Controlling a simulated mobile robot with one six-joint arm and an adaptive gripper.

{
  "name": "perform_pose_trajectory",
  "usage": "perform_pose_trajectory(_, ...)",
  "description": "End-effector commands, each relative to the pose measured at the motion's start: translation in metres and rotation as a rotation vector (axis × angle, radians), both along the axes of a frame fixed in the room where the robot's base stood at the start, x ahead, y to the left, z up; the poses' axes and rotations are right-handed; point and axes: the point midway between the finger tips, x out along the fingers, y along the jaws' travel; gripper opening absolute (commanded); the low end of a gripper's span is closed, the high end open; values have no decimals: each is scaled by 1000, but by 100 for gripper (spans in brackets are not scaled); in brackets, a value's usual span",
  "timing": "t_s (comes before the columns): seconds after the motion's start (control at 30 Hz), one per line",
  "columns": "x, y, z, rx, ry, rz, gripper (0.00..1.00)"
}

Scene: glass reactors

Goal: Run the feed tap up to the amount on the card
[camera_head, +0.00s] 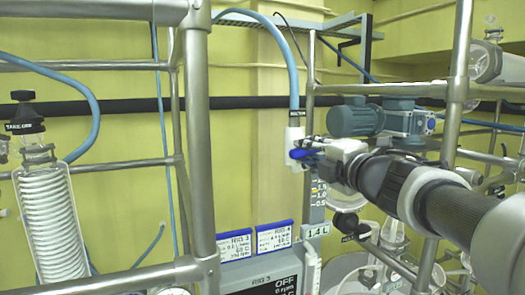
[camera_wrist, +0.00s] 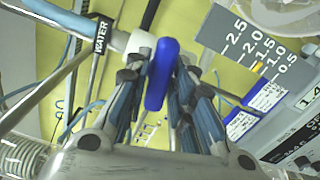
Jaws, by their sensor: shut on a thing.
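The feed tap has a white body (camera_head: 295,138) under a blue hose, with a blue lever handle (camera_head: 303,153). In the wrist view the handle (camera_wrist: 161,75) stands between my fingers, beside a tag (camera_wrist: 102,36) reading WATER. My gripper (camera_head: 318,151) is shut on the handle. A card (camera_head: 316,232) reads 1.4 L. The liquid level cannot be told.
Steel frame posts (camera_head: 197,140) stand left of the tap and close to my arm at right. A blue motor (camera_head: 356,118) sits behind my wrist. Two blue-topped rig cards (camera_head: 273,238) and a dark display (camera_head: 262,275) reading OFF are below. A glass coil condenser (camera_head: 45,215) is at left.

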Motion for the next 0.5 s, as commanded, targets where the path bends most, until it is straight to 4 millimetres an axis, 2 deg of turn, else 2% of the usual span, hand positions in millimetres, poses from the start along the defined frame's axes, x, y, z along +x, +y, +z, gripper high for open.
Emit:
perform_pose_trajectory(0.2,0,0,0,114,36,1,0)
perform_pose_trajectory(0.5,0,0,1,185,59,1,0)
